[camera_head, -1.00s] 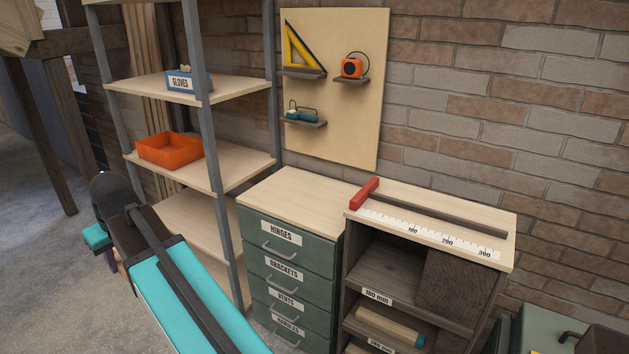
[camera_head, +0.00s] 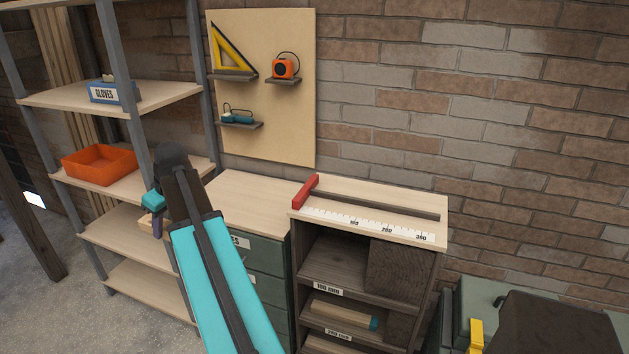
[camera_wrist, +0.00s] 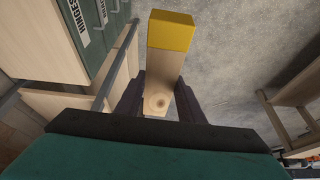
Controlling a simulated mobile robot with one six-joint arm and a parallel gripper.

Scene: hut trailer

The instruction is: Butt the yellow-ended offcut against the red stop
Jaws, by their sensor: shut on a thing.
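My gripper (camera_wrist: 160,103) is shut on the yellow-ended offcut (camera_wrist: 165,65), a pale wood block whose yellow end points away from the jaws in the wrist view. In the head view my arm hides most of the gripper and offcut; a pale bit of wood shows near the shelving. The red stop (camera_head: 306,191) stands at the left end of a dark fence (camera_head: 385,207) on the pale top of the cubby unit. A white scale (camera_head: 370,224) runs along the front of that top. The offcut is well left of the stop, apart from it.
The green drawer cabinet (camera_head: 265,256) stands left of the cubby unit, its top clear. Open shelving (camera_head: 140,94) with an orange bin (camera_head: 99,164) is at the left. A teal-ended offcut (camera_head: 345,315) lies in a lower cubby. Dark and green equipment (camera_head: 545,325) stands at lower right.

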